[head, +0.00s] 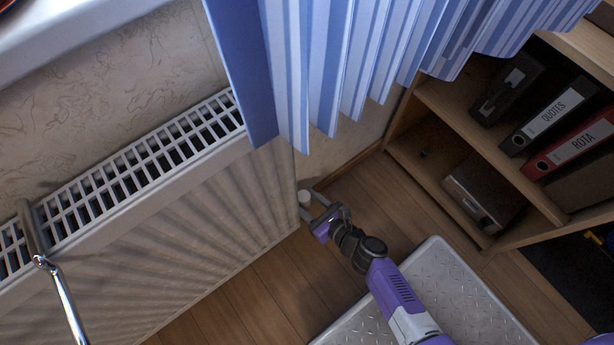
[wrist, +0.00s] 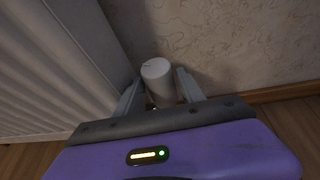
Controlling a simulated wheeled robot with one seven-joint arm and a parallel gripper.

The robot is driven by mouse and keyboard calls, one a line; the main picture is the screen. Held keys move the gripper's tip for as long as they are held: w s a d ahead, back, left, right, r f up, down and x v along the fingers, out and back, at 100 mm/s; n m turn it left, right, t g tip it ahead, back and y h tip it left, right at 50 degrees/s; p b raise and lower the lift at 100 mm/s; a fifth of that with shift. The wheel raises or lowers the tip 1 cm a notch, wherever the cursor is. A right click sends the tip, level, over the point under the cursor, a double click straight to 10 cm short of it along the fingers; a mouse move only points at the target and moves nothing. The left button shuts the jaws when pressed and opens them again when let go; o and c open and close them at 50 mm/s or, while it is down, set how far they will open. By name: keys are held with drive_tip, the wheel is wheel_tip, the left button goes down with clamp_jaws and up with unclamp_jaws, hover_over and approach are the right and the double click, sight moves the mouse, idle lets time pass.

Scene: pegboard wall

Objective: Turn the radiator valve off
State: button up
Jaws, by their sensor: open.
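The radiator valve is a white cylindrical knob (wrist: 158,80) low at the radiator's end, close to the wall. It also shows small in the head view (head: 305,198). My gripper (wrist: 160,88) is open, with one grey finger on each side of the knob; I cannot tell whether either finger touches it. In the head view my gripper (head: 311,207) reaches down beside the end of the white radiator (head: 220,215). A faint mark shows on the knob's top, too small to read. The knob's base and pipe are mostly hidden behind my gripper.
A blue striped curtain (head: 330,60) hangs over the radiator's right end. A wooden shelf (head: 480,130) with binders stands at the right. A grey metal plate (head: 440,280) lies under my arm. A chrome bar (head: 62,295) is at the radiator's left.

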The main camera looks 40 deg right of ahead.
clamp_jaws()
drive_tip(key=shift+r, duration=0.1)
